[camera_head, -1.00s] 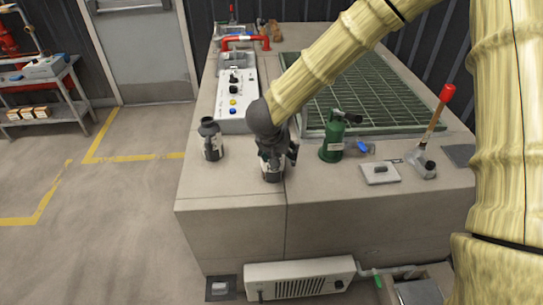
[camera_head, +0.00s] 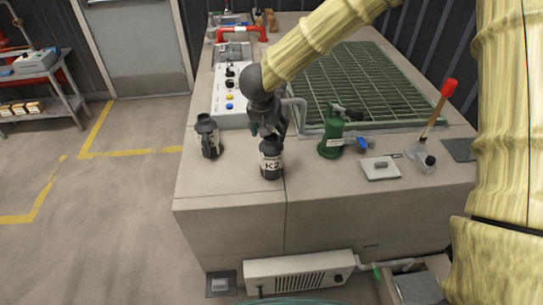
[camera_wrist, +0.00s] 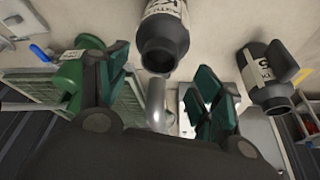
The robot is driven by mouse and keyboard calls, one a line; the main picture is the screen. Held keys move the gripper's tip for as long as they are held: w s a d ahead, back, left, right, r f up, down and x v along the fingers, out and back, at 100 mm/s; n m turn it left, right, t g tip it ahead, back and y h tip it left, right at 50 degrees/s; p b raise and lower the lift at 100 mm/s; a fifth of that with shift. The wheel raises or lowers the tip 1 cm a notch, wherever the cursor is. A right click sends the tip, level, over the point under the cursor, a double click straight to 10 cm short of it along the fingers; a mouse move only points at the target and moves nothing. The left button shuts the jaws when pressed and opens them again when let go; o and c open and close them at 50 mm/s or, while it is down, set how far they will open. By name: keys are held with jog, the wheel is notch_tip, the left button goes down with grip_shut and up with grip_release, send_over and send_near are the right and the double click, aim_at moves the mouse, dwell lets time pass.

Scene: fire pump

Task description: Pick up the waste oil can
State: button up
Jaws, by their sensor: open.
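A dark can with a white label reading K2 (camera_head: 271,160) stands upright near the front edge of the bench; its open mouth shows in the wrist view (camera_wrist: 165,48). A similar dark can (camera_head: 208,138) stands to its left; it shows at the right in the wrist view (camera_wrist: 268,82). A green can (camera_head: 331,138) stands to the right, partly behind a finger in the wrist view (camera_wrist: 72,75). I cannot tell from the labels which is the waste oil can. My gripper (camera_head: 268,127) is open and empty, just above and behind the K2 can, its fingers (camera_wrist: 158,88) spread apart.
A control box (camera_head: 229,98) with knobs and a red pipe (camera_head: 242,32) lie behind my gripper. A green grate (camera_head: 350,85) covers the back right. A red-handled lever (camera_head: 436,115) and a small plate (camera_head: 381,168) are at right.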

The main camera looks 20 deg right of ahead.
aim_at(271, 137)
jog(key=shift+p+x, duration=0.5)
jog(key=shift+x, duration=1.9)
jog(key=shift+s, duration=0.1)
grip_shut()
